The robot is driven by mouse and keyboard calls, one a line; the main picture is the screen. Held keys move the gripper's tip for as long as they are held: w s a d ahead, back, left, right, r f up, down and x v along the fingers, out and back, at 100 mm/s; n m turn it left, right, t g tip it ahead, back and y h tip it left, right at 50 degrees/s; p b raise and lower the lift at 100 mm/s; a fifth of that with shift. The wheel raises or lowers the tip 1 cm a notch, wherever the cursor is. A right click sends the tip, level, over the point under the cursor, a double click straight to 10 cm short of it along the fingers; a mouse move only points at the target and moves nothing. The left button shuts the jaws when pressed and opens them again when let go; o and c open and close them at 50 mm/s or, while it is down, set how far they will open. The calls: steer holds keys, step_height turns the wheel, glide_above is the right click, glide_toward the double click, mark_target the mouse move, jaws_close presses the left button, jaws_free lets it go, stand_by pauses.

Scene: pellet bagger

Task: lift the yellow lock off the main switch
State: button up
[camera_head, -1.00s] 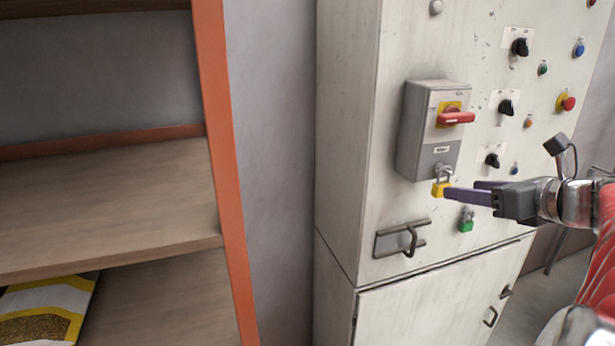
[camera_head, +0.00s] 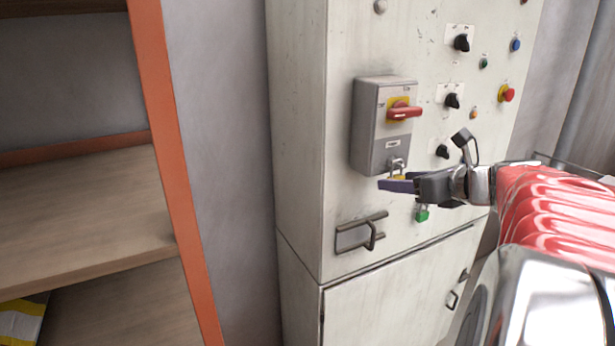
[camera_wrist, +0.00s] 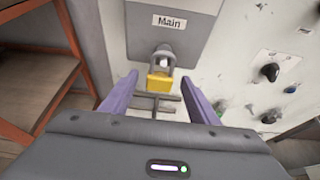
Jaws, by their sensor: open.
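The yellow lock (camera_wrist: 159,82) hangs by its grey shackle from the bottom of the main switch box (camera_head: 384,125), below the "Main" label. In the head view the lock (camera_head: 398,178) is mostly hidden behind my gripper (camera_head: 383,186). The switch has a red handle (camera_head: 404,112) on a yellow plate, lying sideways. In the wrist view my gripper (camera_wrist: 160,88) is open, with its purple fingers apart on either side of the lock. The lock shows between the fingers near their tips; I cannot tell whether either finger touches it.
A metal handle bracket (camera_head: 361,234) sticks out lower left. Black knobs (camera_head: 452,100) and a red button (camera_head: 507,93) are to the right. An orange-framed shelf (camera_head: 165,150) stands at the left.

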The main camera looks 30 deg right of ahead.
steer(key=shift+w+f, duration=0.15)
steer(key=shift+w, duration=0.2)
steer(key=shift+c, duration=0.2)
steer(key=c, duration=1.1)
steer(key=shift+r, duration=0.65)
steer(key=shift+s+r, duration=0.15)
steer(key=shift+s, duration=0.2)
steer(key=s, duration=1.7)
steer(key=shift+s+d, duration=0.2)
steer(key=shift+d, duration=0.05)
